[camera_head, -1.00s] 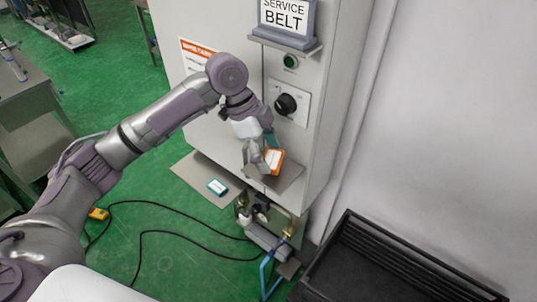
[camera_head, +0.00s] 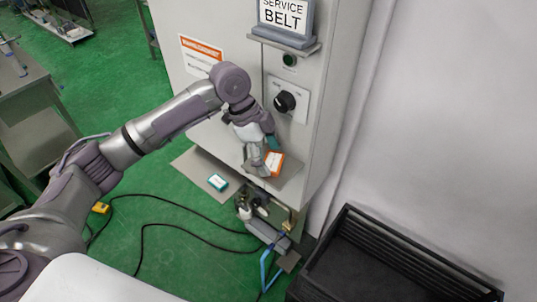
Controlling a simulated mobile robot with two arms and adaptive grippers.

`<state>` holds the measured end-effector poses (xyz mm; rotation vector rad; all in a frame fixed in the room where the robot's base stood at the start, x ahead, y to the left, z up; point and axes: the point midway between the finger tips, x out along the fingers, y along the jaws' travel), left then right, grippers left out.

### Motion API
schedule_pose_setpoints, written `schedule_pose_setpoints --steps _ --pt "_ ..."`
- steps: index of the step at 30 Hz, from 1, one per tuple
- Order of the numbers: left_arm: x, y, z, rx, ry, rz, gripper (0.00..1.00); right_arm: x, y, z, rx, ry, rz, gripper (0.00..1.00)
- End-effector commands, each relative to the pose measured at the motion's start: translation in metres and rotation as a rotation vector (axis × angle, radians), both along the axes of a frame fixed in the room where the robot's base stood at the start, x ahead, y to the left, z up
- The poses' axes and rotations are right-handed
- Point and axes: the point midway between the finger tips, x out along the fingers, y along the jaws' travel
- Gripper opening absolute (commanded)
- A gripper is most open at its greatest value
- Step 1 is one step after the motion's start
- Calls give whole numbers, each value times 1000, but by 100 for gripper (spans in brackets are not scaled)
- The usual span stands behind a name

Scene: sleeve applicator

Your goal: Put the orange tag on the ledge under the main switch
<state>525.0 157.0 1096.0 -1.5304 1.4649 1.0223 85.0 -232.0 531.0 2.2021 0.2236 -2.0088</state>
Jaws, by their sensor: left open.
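The orange tag (camera_head: 274,161), with a white face, is at the ledge (camera_head: 289,181) low on the cabinet front. It appears to rest on the ledge, leaning up. The main switch (camera_head: 285,102), a black knob on a white plate, is above the ledge. My left gripper (camera_head: 262,158) is open right beside the tag, to its left. One finger partly covers the ledge and the tag's left edge; I cannot tell whether it touches the tag. My right gripper is not in view.
A "SERVICE BELT" sign (camera_head: 285,18) stands on an upper shelf. A black crate (camera_head: 345,225) is at lower right. Cables (camera_head: 165,203) and a blue hose (camera_head: 265,268) run below.

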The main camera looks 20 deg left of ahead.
Motion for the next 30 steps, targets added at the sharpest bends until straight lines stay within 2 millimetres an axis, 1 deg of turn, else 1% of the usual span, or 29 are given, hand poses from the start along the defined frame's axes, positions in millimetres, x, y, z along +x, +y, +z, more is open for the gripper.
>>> schedule_pose_setpoints --steps 5,15,18,21,24,30 --pt "1 7 17 -1 -6 1 82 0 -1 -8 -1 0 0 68" --pt "0 34 84 -1 -6 2 82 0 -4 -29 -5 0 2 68" --pt "-1 40 98 -1 -4 1 82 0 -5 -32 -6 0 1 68" --pt "-1 44 107 -1 -2 1 82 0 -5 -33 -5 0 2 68" --pt "-2 46 112 -1 -1 0 82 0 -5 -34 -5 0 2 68" --pt "-2 46 114 -1 0 0 82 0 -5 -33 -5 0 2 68"
